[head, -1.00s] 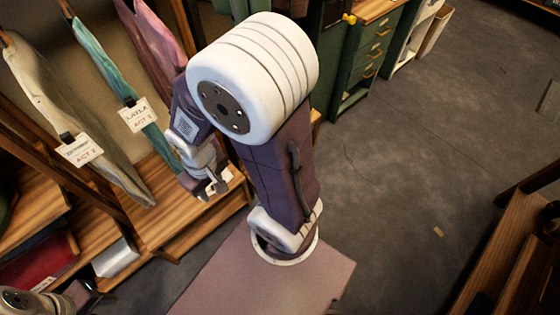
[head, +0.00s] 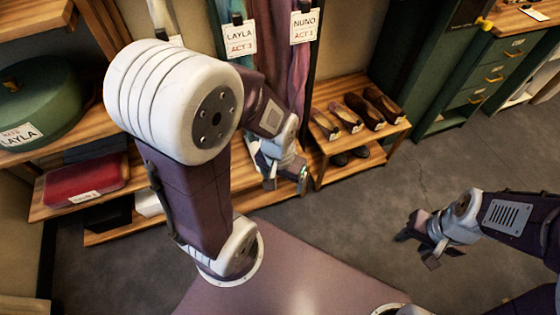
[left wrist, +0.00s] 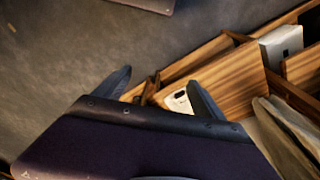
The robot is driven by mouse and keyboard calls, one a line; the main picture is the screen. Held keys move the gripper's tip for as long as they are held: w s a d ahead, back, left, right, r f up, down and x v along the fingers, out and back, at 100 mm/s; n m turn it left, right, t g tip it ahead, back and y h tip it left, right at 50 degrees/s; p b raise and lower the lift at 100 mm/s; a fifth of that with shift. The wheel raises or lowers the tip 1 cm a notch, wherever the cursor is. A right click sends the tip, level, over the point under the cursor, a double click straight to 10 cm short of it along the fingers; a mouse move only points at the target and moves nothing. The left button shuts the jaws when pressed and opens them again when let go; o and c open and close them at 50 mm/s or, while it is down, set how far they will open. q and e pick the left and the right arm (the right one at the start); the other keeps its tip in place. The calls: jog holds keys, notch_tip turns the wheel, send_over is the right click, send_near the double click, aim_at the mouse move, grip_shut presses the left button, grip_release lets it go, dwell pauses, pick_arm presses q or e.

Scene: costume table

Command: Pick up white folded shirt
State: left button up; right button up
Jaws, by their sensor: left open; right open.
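A white folded piece (head: 148,203), likely the white folded shirt, lies on the lower wooden shelf at the left in the head view, partly hidden behind my left arm. A white block-like thing (left wrist: 282,45) shows in a wooden compartment in the left wrist view; I cannot tell if it is the same piece. My left gripper (head: 285,178) is open and empty in front of the hanging clothes, right of the white piece and apart from it. Its spread fingers also show in the left wrist view (left wrist: 163,95). My right gripper (head: 422,243) is open and empty over the floor.
Hanging clothes with name cards (head: 240,38) are behind my left arm. A shoe rack (head: 355,125) stands right of them. Grey floor (head: 360,205) is open between my arms.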

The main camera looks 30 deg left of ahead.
pick_arm(q)
jog(key=w+a+f+m+b, duration=0.1)
jog(key=w+f+m+b, duration=0.2)
jog(key=f+b, duration=1.55)
jog(key=w+a+f+m+t+y, duration=0.1)
jog(key=w+a+f+m, duration=0.25)
jog(key=w+m, duration=0.4)
jog(key=w+a+f+m+y+p, duration=0.1)
jog(key=w+a+f+m+y, duration=0.1)
jog(key=w+a+m, duration=0.5)
jog(key=w+a+f+m+t+y, duration=0.1)
jog(key=w+a+f+m, duration=0.15)
jog(key=w+m, duration=0.5)
jog(key=shift+m, duration=0.6)
jog(key=f+b, duration=0.2)
jog(key=f, duration=0.1)
jog(key=f+b, duration=0.2)
jog(key=f, duration=0.1)
jog(key=a+f+b, duration=0.1)
jog(key=f+b, duration=0.2)
jog(key=shift+w+a+f, duration=0.1)
jog(key=shift+w+f, duration=0.2)
jog(key=shift+f, duration=0.1)
jog(key=shift+r, duration=0.25)
grip_shut()
pick_arm(e)
notch_tip(320, 180, down, 29)
